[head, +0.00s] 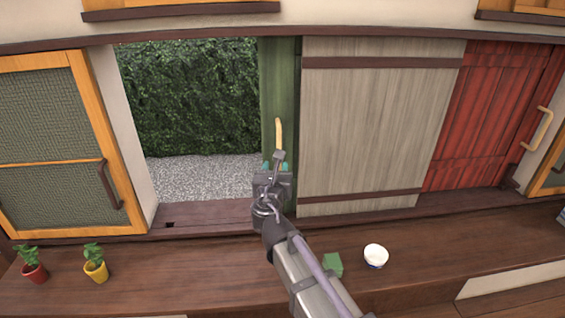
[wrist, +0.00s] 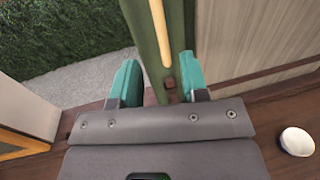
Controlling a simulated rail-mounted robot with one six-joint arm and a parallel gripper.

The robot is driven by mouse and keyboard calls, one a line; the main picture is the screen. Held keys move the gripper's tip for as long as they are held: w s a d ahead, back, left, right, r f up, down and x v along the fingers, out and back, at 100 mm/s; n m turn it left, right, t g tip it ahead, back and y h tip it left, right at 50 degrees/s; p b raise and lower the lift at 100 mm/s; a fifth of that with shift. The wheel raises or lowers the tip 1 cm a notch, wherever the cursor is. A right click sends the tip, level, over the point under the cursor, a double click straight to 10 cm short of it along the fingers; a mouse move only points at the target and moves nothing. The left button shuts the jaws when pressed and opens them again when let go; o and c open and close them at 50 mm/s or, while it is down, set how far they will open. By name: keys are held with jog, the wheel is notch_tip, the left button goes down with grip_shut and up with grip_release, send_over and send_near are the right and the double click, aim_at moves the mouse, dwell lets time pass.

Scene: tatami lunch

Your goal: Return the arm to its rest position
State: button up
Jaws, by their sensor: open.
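My gripper (wrist: 158,82) has teal fingers and is open and empty in the wrist view. It also shows in the head view (head: 275,166), at the end of my arm, in front of a green sliding panel (head: 280,75). The panel's pale yellow handle (head: 278,132) stands just past the fingers; in the wrist view the handle (wrist: 160,30) lies beyond and between the fingertips. I cannot tell whether the fingers touch the panel. My arm reaches up from the lower right of the head view.
Left of the green panel is an opening onto a hedge (head: 190,95) and gravel (head: 205,175). A grey wood panel (head: 375,125) and red panel (head: 490,115) are right. The wooden ledge holds potted plants (head: 33,273) (head: 96,271), a green block (head: 333,264) and a white bowl (head: 375,254).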

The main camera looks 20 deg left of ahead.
jog(key=s+d+f+m+g+h, duration=0.4)
jog(key=d+f+m, duration=0.3)
jog(key=d+m, duration=0.6)
jog(key=s+d+f+m+g+h, duration=0.2)
jog(key=d+f+m+g+h, duration=0.35)
jog(key=d+m, duration=0.65)
jog(key=s+d+f+m+g+y, duration=0.2)
jog(key=s+d+m+g, duration=0.2)
jog(key=d+m, duration=0.3)
jog(key=s+d+f+m+g+y, duration=0.2)
jog(key=d+m, duration=0.5)
jog(key=d, duration=0.4)
jog(key=s+g+y, duration=0.1)
jog(key=s+g, duration=0.1)
jog(key=s, duration=0.1)
jog(key=shift+f, duration=0.3)
jog(key=shift+w+a, duration=0.1)
